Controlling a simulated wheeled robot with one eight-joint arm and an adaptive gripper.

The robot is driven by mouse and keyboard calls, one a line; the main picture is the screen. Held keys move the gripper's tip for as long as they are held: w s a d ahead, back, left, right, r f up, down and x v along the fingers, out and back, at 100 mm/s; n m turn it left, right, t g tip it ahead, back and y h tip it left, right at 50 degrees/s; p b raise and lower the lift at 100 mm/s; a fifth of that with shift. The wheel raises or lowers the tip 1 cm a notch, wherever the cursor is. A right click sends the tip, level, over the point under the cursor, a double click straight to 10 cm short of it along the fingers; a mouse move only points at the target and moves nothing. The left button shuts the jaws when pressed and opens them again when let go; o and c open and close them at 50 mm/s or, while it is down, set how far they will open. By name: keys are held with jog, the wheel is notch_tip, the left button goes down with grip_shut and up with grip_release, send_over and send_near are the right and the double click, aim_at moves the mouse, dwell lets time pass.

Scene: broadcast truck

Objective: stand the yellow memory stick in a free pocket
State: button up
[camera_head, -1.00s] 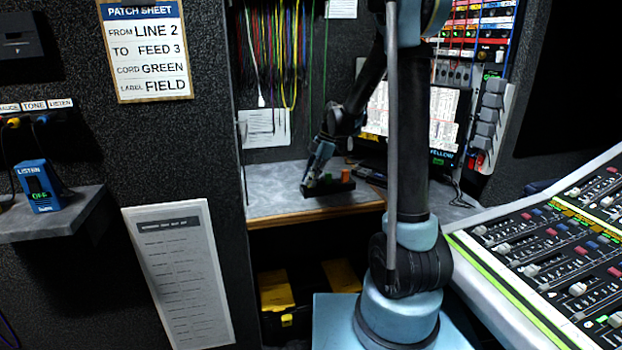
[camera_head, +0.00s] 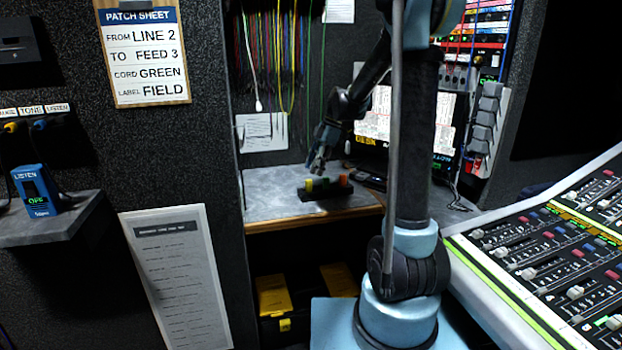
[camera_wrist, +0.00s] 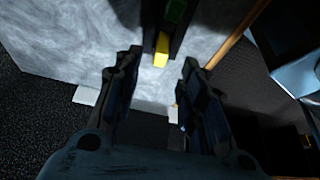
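The yellow memory stick (camera_head: 309,185) stands at the left end of a dark holder (camera_head: 335,192) on the grey shelf, and appears seated in its end pocket. A green stick (camera_head: 321,184) stands close beside it, and an orange one (camera_head: 344,179) is nearer the right end. My gripper (camera_head: 318,164) is just above the yellow stick, apart from it. In the wrist view my gripper (camera_wrist: 161,62) is open with nothing between its fingers. The yellow stick (camera_wrist: 161,50) shows beyond the fingertips, with the green stick (camera_wrist: 175,10) behind it. How deep the yellow stick sits is hidden.
The grey shelf (camera_head: 268,203) has bare room left of the holder. A monitor (camera_head: 385,120) stands behind to the right. Coloured cords (camera_head: 281,60) hang on the back wall. A mixing desk (camera_head: 550,250) fills the right.

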jog(key=shift+v, duration=2.5)
jog(key=s+d+m+t+h, duration=0.1)
jog(key=s+d+m, duration=0.4)
jog(key=s, duration=0.3)
jog(key=s+d+m+t+h, duration=0.1)
jog(key=s+d+m, duration=0.35)
jog(key=s, duration=0.45)
jog(key=s+d+f+m+t+h, duration=0.1)
jog(key=s+d+f+m, duration=0.3)
jog(key=s+f+m, duration=0.2)
jog(key=s+d+f+m+h, duration=0.1)
jog(key=s+d+f+m, duration=0.2)
jog(key=s, duration=0.7)
notch_tip(320, 180, down, 3)
jog(key=m, duration=0.3)
jog(key=shift+d+t, duration=0.4)
jog(key=shift+m, duration=0.25)
